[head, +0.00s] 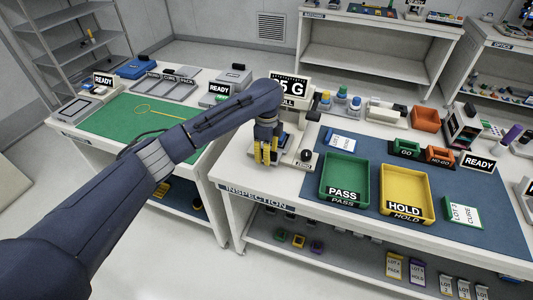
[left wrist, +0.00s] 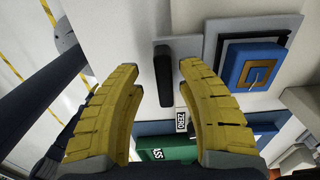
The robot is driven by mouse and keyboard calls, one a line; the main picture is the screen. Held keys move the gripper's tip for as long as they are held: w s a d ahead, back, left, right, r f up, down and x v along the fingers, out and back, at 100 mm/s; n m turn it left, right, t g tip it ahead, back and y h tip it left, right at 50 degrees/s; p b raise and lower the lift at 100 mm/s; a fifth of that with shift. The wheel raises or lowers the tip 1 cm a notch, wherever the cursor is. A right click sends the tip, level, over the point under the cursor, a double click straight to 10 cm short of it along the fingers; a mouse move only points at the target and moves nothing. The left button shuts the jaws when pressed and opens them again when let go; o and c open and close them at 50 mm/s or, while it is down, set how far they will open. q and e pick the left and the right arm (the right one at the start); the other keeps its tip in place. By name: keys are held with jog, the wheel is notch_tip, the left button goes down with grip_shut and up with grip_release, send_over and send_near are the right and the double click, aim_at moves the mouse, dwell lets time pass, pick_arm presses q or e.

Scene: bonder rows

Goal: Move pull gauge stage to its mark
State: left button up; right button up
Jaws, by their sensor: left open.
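The pull gauge (head: 290,88) stands at the left end of the inspection bench, its display partly hidden by my left arm. My left gripper (head: 265,152), with yellow fingers, is over the gauge's base and points down. In the left wrist view its two fingers (left wrist: 167,110) are open and apart, with a black bar-shaped handle (left wrist: 163,73) between and beyond them. I cannot tell whether they touch it. To its right is a blue block with a copper-coloured square (left wrist: 254,70), which looks like the stage. A ZERO label (left wrist: 181,120) is near the handle. No stage mark can be made out. My right gripper is not in view.
A green PASS tray (head: 344,197) and a yellow HOLD tray (head: 406,215) stand right of the gauge on the blue mat (head: 462,243). Small bottles (head: 340,97) stand behind. A bench with a green mat (head: 112,134) is to the left, across a gap.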

pick_arm(q)
jog(key=shift+r, duration=0.1)
notch_tip(320, 180, up, 12)
dwell(0.6)
dwell(0.4)
